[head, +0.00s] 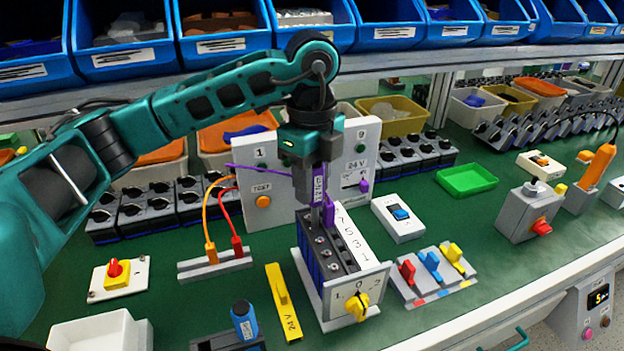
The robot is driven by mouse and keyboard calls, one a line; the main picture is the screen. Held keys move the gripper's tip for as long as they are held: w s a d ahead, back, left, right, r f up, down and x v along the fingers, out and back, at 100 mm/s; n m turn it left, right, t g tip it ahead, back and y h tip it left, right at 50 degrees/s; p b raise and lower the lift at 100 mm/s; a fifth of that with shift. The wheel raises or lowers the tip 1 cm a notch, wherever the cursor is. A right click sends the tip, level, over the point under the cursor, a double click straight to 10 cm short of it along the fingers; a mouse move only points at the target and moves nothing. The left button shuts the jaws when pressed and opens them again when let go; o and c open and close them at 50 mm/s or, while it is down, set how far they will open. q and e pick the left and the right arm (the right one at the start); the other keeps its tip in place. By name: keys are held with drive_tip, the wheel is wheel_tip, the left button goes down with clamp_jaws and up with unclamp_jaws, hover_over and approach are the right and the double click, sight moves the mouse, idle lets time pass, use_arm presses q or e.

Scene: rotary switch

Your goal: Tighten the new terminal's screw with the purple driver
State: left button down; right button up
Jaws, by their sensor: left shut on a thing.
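My left gripper (318,172) points straight down over the far end of the rotary switch (325,262). It is shut on the purple driver (319,187), whose handle shows between the jaws. The driver is upright and its thin shaft reaches down to the far terminals; I cannot tell whether the tip sits in a screw. A purple piece (332,213) shows beside the shaft at the switch's far end. Screw heads show along the switch's top, beside a numbered white strip (354,237). The switch's yellow knob (357,306) faces the front. My right gripper is not in view.
A white test panel (285,195) stands close behind the switch. A blue-handled tool (243,320) stands in a holder at front left. A yellow 24 V strip (284,303) lies left of the switch, coloured levers (430,265) right. A green tray (467,180) sits further right.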

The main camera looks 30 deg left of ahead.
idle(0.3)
use_arm(q)
drive_tip(key=m, duration=0.3)
drive_tip(key=shift+f+b, duration=0.15)
drive_tip(key=shift+b, duration=0.15)
drive_tip(key=m, duration=0.3)
drive_tip(key=shift+w+d+m, duration=0.1)
drive_tip(key=shift+w+m, duration=0.05)
drive_tip(key=shift+m, duration=0.25)
drive_tip(key=shift+m+b, duration=0.3)
drive_tip(key=shift+m, duration=0.4)
drive_tip(key=m, duration=0.4)
drive_tip(key=shift+d+m+b, duration=0.1)
drive_tip(key=shift+m+b, duration=0.2)
drive_tip(key=shift+b, duration=0.1)
drive_tip(key=m, duration=0.3)
drive_tip(key=shift+w, duration=0.1)
